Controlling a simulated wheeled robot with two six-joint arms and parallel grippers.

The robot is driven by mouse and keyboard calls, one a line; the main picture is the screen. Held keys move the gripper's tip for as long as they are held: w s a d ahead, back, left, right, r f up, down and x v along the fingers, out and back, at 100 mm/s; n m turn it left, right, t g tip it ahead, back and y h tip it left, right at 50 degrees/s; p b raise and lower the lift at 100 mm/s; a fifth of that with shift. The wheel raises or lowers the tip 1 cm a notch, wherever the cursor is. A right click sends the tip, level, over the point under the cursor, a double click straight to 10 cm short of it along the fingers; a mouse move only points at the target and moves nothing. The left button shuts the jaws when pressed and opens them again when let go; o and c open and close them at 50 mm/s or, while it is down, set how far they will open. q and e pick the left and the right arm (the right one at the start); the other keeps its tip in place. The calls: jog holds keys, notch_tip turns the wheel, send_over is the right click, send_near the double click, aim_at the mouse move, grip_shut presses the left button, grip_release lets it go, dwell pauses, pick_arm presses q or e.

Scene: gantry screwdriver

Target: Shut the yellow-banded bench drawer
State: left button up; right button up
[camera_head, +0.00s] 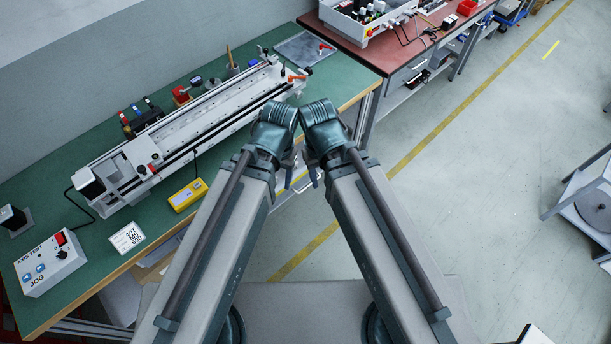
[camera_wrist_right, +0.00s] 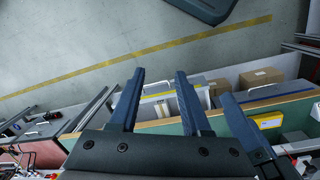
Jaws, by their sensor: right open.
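In the right wrist view, a pale drawer front with a thin yellow strip (camera_wrist_right: 201,87) and a bar handle shows beyond my right fingers, partly hidden by them. My right gripper (camera_wrist_right: 158,82) is open and empty there, and I see no contact with the front. In the head view, my right gripper (camera_head: 313,180) hangs beside the bench's right edge, next to my left gripper (camera_head: 288,180). A dark finger of the left gripper (camera_wrist_right: 240,115) also shows in the wrist view; its opening is unclear. In the head view, my arms hide most of the bench front.
The green bench (camera_head: 60,180) carries a long rail unit (camera_head: 180,135), a yellow device (camera_head: 188,195) and a JOG control box (camera_head: 50,262). A red-topped bench (camera_head: 350,40) stands behind.

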jog(key=f+b, duration=0.2)
jog(key=w+f+y+b, duration=0.1)
jog(key=f+b, duration=0.2)
jog(key=f+m+y+b, duration=0.1)
jog(key=f+b, duration=0.1)
jog(key=f, duration=0.1)
jog(key=shift+w+a, duration=0.2)
jog(key=shift+a, duration=0.05)
grip_shut()
jog(key=w+d+f+m+t+y+b, duration=0.15)
jog(key=w+f+y+b, duration=0.25)
jog(key=f+b, duration=0.5)
jog(key=w+f+m+t+y+b, duration=0.2)
jog(key=w+f+m+y+b, duration=0.3)
jog(key=b, duration=0.8)
jog(key=w+d+f+m+t+y+b, duration=0.1)
jog(key=w+d+f+m+t+b, duration=0.2)
jog(key=d+b, duration=0.5)
jog(key=w+d+f+m+t+y+b, duration=0.1)
jog(key=w+d+f+m+t+b, duration=0.2)
jog(key=d+t+b, duration=0.4)
notch_tip(320, 180, down, 2)
jog(key=w+d+b, duration=0.1)
jog(key=b, duration=0.6)
jog(key=shift+d+f+b, duration=0.15)
jog(key=shift+f+b, duration=0.05)
jog(key=shift+b, duration=0.2)
